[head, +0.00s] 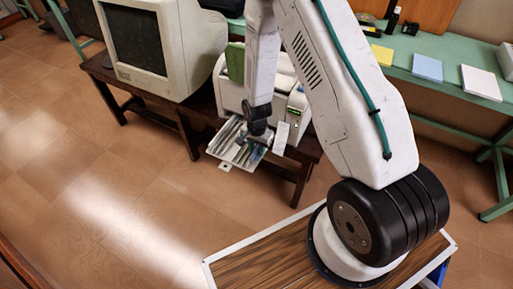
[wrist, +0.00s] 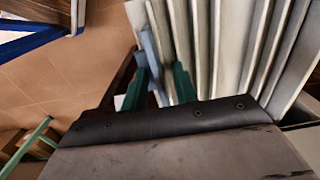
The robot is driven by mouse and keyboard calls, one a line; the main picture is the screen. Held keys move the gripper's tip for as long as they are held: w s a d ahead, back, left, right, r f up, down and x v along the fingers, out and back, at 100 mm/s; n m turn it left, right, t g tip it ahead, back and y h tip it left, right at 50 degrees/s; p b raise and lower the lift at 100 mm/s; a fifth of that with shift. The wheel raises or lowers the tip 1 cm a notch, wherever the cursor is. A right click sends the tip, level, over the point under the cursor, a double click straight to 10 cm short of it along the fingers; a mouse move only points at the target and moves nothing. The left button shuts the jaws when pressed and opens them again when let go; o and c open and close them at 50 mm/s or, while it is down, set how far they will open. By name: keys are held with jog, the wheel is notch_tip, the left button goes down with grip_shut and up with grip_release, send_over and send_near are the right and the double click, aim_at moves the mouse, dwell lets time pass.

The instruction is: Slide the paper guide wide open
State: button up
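The printer (head: 298,98) is a pale beige machine on a dark wooden bench, with a ribbed white paper tray (head: 222,139) sticking out of its front. The tray's pale ribs (wrist: 228,45) fill the upper right of the wrist view. A small light-blue upright piece (wrist: 149,48), which looks like the paper guide, stands at the left side of the ribs. My gripper (wrist: 160,86) has two green fingers, apart, one on each side of the blue piece's lower part. I cannot tell whether they touch it. In the head view my gripper (head: 258,138) is over the tray and hides part of it.
An old beige monitor (head: 140,45) stands left of the printer on the bench (head: 185,125). A green table (head: 440,75) with yellow, blue and white pads is at the right. The tiled floor (head: 100,180) in front is clear.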

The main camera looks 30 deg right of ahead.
aim_at(257, 148)
notch_tip(257, 148, up, 8)
jog(key=shift+f, duration=0.1)
dwell(0.5)
dwell(0.4)
jog(key=s+r+n, duration=0.3)
jog(key=s+r, duration=0.6)
jog(key=r, duration=0.4)
jog(key=s+a+r+n+t, duration=0.1)
jog(key=s+r+n, duration=0.3)
jog(key=s+r, duration=0.5)
jog(key=s+r+n, duration=0.3)
jog(key=s+r, duration=0.6)
jog(key=r, duration=0.8)
jog(key=shift+s+a+r+n, duration=0.25)
jog(key=shift+s+a+n, duration=0.1)
jog(key=shift+n, duration=0.05)
